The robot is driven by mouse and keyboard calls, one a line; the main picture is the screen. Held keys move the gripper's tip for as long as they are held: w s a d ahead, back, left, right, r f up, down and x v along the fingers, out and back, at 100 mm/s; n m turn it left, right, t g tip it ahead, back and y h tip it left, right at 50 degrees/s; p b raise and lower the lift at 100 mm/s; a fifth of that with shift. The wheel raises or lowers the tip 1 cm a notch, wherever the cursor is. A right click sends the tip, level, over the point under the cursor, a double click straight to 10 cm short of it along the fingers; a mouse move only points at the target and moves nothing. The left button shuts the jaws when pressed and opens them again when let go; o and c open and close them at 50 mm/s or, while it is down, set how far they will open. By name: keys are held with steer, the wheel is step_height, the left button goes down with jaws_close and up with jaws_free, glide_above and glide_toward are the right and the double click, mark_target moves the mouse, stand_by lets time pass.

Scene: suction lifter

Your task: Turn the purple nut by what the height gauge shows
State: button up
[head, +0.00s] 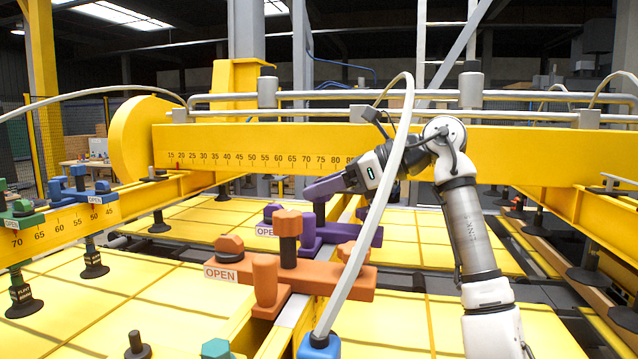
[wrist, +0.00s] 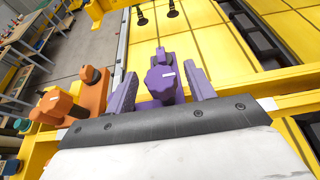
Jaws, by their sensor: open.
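The purple nut (wrist: 160,84), a lobed knob with a small white mark, stands between the two purple fingers of my gripper (wrist: 161,88) in the wrist view. The fingers are open, with a gap on each side of the nut. In the head view my gripper (head: 318,190) reaches in from the right over the purple clamp (head: 307,230) and largely hides the nut. An OPEN label (head: 266,231) is beside this clamp. A number scale (head: 260,160) runs along the yellow beam behind; I cannot make out which part is the height gauge or its reading.
An orange clamp (head: 325,272) with its own nut (head: 287,222) and OPEN label stands nearer. Blue (head: 78,190) and green (head: 22,218) clamps sit on the left scaled rail. A pale hose (head: 380,200) hangs in front of my arm. Yellow panels (head: 190,215) lie below.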

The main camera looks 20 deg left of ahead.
steer(key=shift+a+f, duration=0.25)
steer(key=shift+a, duration=0.3)
steer(key=c, duration=1)
steer(key=shift+b, duration=0.3)
